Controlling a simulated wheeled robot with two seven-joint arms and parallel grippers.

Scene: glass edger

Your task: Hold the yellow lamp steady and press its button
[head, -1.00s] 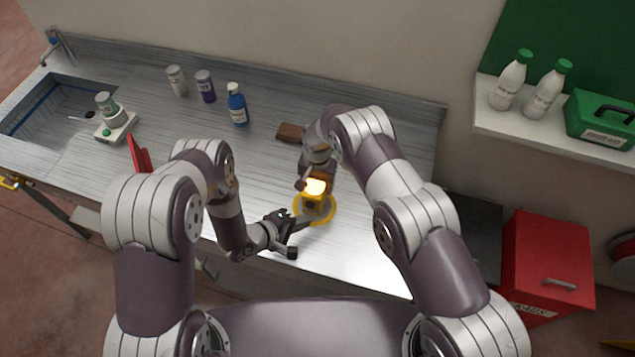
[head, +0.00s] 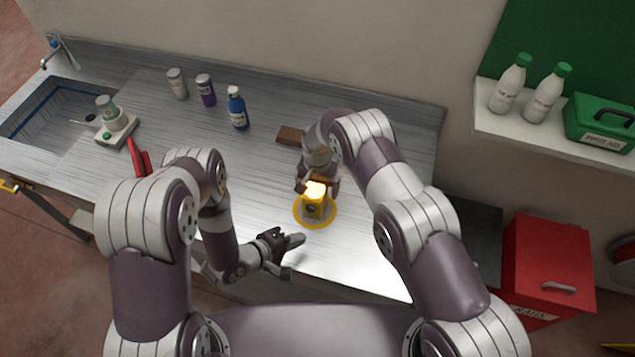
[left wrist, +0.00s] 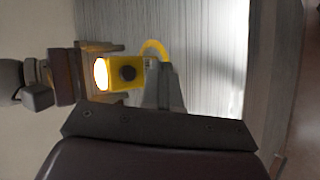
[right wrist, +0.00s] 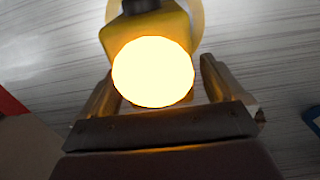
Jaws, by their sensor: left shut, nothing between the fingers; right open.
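The yellow lamp (head: 312,209) stands upright on the counter inside a yellow ring (head: 300,221), its top glowing. Its yellow body also shows in the left wrist view (left wrist: 121,87), with the round dark button (left wrist: 128,73) on its side. My right gripper (head: 317,187) is open around the lamp; in the right wrist view its fingers lie on either side of the glowing top (right wrist: 153,72). Whether they touch the lamp I cannot tell. My left gripper (head: 299,240) is shut and empty, apart from the lamp, on its front side near the counter's front edge.
A brown block (head: 290,135) lies behind the lamp. A blue bottle (head: 237,108), a purple jar (head: 205,90) and a white jar (head: 177,84) stand at the back. A red object (head: 139,157) is at left. The counter right of the lamp is clear.

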